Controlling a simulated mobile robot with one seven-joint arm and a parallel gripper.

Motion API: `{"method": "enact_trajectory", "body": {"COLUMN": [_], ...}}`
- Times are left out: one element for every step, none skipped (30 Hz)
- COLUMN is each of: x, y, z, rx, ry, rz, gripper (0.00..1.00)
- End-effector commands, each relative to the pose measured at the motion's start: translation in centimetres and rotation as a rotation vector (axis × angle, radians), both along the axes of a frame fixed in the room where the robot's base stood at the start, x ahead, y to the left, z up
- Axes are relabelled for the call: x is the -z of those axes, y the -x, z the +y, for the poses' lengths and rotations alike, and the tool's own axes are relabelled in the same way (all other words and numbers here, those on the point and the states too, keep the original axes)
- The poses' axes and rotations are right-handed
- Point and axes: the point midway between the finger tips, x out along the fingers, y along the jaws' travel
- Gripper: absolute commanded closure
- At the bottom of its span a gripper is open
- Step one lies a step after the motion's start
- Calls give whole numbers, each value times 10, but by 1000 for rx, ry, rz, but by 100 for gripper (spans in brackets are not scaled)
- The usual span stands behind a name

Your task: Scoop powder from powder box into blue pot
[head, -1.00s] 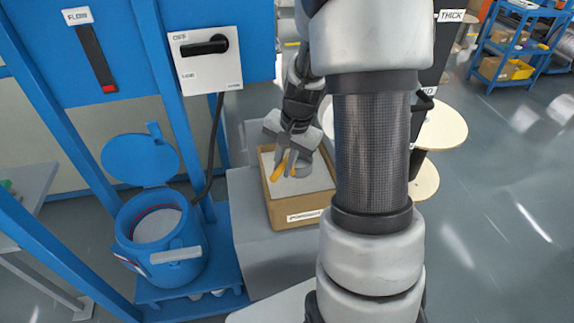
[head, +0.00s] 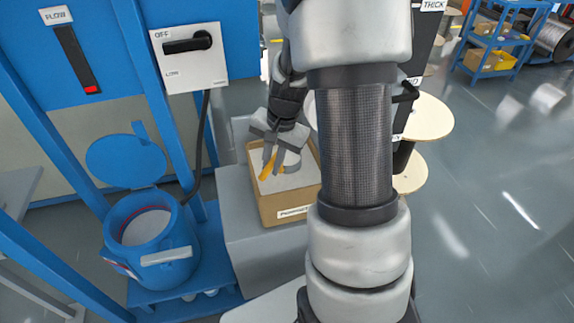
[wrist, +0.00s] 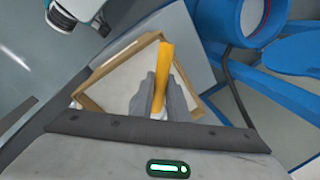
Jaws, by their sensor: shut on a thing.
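The powder box (head: 275,214) is an open tan box with a label on its front, filled with pale powder. It stands on a grey block in the head view. My gripper (head: 272,163) is over the box, shut on the orange handle of a scoop (head: 267,171). The scoop's grey cup (head: 291,163) shows at the powder; whether it touches or holds powder is unclear. In the wrist view the handle (wrist: 162,75) is between the fingers, above the box. The blue pot (head: 178,238) stands to the left, its round lid (head: 118,160) swung open, with pale material inside.
The pot stands on a blue frame whose posts (head: 125,75) rise behind it. A switch box (head: 189,57) with a black cable hangs above, between pot and powder box. Wooden spool discs (head: 430,117) are to the right of my arm.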

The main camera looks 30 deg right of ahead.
Motion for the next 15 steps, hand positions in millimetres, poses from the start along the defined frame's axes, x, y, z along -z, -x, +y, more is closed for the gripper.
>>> {"method": "enact_trajectory", "body": {"x": [-7,-9,-13,-15,-18,-21,-24,-26,-29,-31,-34,-37,-39,-42,-45], "y": [-1,-1,-1,-1,-1,-1,-1,-1,-1,-1,-1,-1,-1,-1,-1], "z": [0,0,0,0,0,0,0,0,0,0,0,0,0,0,0], "rx": [-1,-1,-1,-1,-1,-1,-1,-1,-1,-1,-1,-1,-1,-1,-1], "ry": [1,1,1,1,1,1,1,1,0,0,0,0,0,0,0], "rz": [-2,-2,-2,-2,-2,-2,-2,-2,-2,-2,-2,-2,-2,-2,-2], "gripper": [100,100,100,100,100,100,100,100,100,100,100,100,100,100,100]}}
